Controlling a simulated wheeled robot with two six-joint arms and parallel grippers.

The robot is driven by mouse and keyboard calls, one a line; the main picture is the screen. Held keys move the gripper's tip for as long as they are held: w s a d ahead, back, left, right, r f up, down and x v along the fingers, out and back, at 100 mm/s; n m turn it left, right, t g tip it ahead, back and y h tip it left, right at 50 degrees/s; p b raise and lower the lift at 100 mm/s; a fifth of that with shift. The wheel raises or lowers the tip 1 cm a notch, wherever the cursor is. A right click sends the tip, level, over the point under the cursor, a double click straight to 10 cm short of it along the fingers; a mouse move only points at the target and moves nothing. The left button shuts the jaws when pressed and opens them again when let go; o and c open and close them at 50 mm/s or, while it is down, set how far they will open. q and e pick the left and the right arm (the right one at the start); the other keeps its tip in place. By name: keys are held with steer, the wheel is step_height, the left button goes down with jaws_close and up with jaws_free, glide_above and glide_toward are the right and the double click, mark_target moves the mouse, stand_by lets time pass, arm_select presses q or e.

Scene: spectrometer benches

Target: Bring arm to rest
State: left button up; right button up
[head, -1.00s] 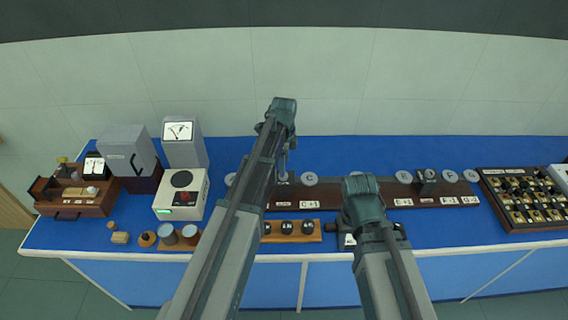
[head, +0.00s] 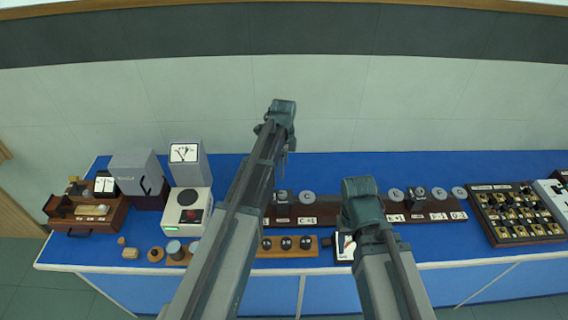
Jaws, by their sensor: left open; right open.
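My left arm rises from the bottom of the head view, and its wrist end, with the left gripper (head: 284,150), is raised above the bench's back edge. The fingers are small and partly hidden by the arm, and nothing shows held in them. My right arm comes up from the bottom centre. Its wrist (head: 362,203) is over the front part of the blue bench (head: 330,172), and its fingers are hidden behind the wrist.
A long dark rack (head: 300,212) with labelled discs runs behind both arms. A white instrument (head: 187,212), a grey box (head: 134,172) and a meter (head: 187,154) stand at left. A wooden block with black knobs (head: 286,246) lies between the arms. A switch panel (head: 515,213) is at right.

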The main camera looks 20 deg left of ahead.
arm_select(q)
steer(key=s+d+f+n+b, duration=0.4)
steer(key=s, duration=0.4)
steer(key=s+d+f+n+b, duration=0.3)
steer(key=s+d+n+b, duration=0.1)
steer(key=s, duration=0.4)
steer(key=s+d+f+n+y+b, duration=0.1)
steer(key=s+d+f+n+b, duration=0.2)
steer(key=s, duration=0.5)
steer(key=shift+s+d+f+n+b, duration=0.15)
steer(key=shift+d+f+n+b, duration=0.25)
steer(key=shift+d+f+n, duration=0.6)
steer(key=shift+d+r, duration=0.1)
steer(key=shift+r, duration=0.05)
